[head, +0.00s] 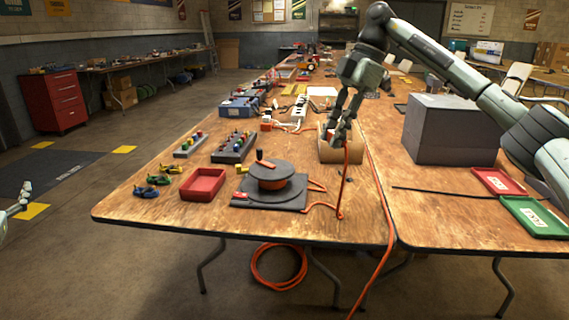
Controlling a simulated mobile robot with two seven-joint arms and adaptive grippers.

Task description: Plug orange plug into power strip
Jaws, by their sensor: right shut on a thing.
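My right gripper (340,138) is shut on the orange plug (330,134), which is mostly hidden by the fingers. It is above or in front of an open cardboard box. An orange cord (345,175) hangs from the gripper to the table and runs to a dark reel (272,177) on a black base. A white strip with dark sockets (299,106), seemingly the power strip, lies behind and left of the gripper, apart from it. A small part of my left gripper (24,195) shows at the left edge; its opening is unclear.
The cardboard box (325,156) stands below the gripper. A large grey box (443,130) stands to the right. A red tray (203,184), toy cars (150,187) and dark racks (233,148) lie to the left. Bare wood (300,228) shows along the front edge.

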